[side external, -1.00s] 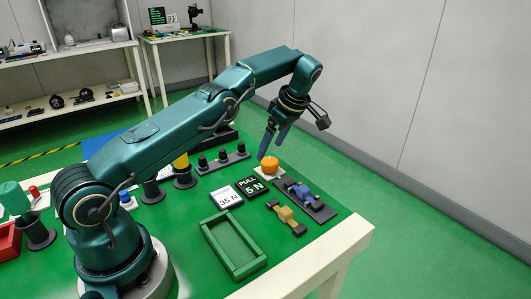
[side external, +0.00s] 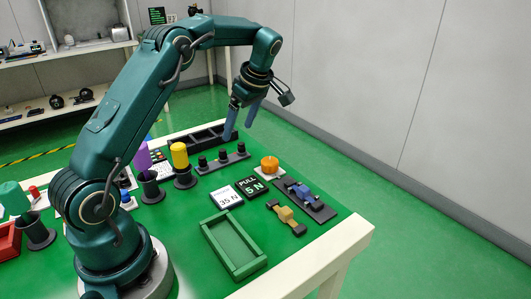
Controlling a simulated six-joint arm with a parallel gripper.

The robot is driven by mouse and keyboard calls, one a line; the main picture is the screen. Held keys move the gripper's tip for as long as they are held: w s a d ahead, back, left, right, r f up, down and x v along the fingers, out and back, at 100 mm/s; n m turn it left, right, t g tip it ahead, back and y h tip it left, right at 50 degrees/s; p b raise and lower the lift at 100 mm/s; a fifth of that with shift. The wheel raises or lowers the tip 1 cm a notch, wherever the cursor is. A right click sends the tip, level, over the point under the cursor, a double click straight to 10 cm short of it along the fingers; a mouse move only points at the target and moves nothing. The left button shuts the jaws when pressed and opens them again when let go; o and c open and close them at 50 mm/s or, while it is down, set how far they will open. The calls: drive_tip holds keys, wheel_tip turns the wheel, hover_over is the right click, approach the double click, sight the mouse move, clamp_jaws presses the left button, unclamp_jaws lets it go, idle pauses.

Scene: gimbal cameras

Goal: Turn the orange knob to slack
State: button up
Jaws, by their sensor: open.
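The orange knob (side external: 270,163) sits on a pale square base at the right part of the green table. Two small displays lie just left of it: a white one (side external: 226,197) reading "35 N" and a black one (side external: 250,187) reading "PULL 5 N". My gripper (side external: 240,121) is open and empty, with its blue fingers pointing down. It is raised in the air, up and to the left of the knob in the picture, and apart from it.
A row of black knobs (side external: 222,159) and a dark compartment tray (side external: 192,141) lie behind. A green tray (side external: 233,250), a yellow-and-brown piece (side external: 286,214) and a blue part on a dark plate (side external: 305,194) are in front. Yellow (side external: 180,155) and purple (side external: 142,157) cylinders stand left.

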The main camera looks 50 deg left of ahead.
drive_tip(key=shift+s+a+r, duration=1.15)
drive_tip(key=shift+s+a, duration=0.15)
drive_tip(key=shift+s, duration=0.1)
